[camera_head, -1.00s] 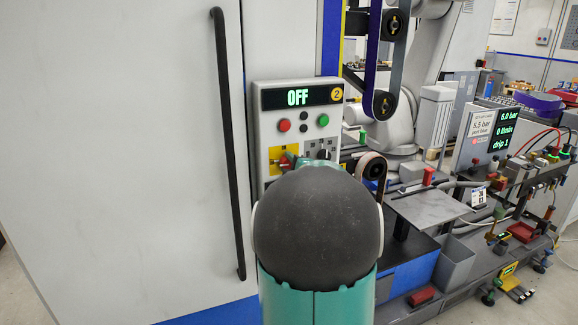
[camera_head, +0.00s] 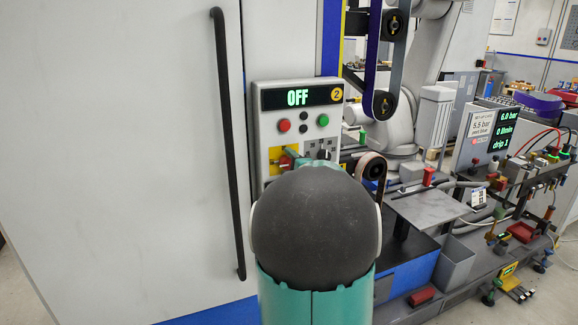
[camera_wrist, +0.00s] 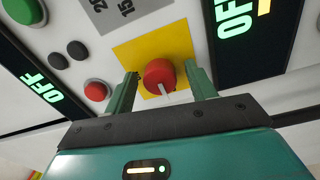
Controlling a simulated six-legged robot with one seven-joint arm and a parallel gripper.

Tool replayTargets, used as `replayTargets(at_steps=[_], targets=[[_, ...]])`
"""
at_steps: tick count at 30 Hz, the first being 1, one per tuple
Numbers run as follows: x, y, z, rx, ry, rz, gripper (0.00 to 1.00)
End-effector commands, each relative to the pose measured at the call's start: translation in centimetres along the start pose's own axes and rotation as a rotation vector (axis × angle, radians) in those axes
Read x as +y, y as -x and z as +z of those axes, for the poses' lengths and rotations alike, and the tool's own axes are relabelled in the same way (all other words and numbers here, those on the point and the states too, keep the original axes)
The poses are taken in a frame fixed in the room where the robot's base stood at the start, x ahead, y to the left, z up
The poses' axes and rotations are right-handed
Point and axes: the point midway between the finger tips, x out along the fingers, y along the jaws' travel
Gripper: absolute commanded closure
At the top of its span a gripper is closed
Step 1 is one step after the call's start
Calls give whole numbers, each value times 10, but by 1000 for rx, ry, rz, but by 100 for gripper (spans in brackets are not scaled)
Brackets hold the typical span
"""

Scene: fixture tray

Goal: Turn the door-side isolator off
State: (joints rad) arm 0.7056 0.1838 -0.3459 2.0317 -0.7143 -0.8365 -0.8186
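The isolator is a red rotary knob (camera_wrist: 159,76) with a pale pointer mark, on a yellow plate (camera_wrist: 126,52). In the wrist view the mark points down toward my gripper body. My gripper (camera_wrist: 163,88) is open, one finger on each side of the knob, with a visible gap on both sides. In the head view the red knob (camera_head: 286,162) shows at the lower left of the grey control panel (camera_head: 267,125), partly covered by my arm. The panel's display (camera_head: 298,97) reads OFF and carries a yellow 2. My fingertips are mostly hidden there.
A red button (camera_head: 284,126), a green button (camera_head: 323,120) and a black selector (camera_head: 323,153) are on the same panel. A large door with a long black handle (camera_head: 228,150) stands at left. Belt rollers (camera_head: 382,104) and a bench rig (camera_head: 530,165) are at right.

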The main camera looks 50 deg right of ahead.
Motion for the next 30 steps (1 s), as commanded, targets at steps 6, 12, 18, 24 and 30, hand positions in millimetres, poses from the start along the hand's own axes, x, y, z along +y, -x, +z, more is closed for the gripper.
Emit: replayTargets(at_steps=[6,12,18,24,30], targets=[[0,4,0,0,0,1,44],[1,32,0,-2,-2,2,44],[2,77,1,-2,-1,3,44],[1,117,0,-2,-1,2,44],[0,136,0,0,0,1,44]])
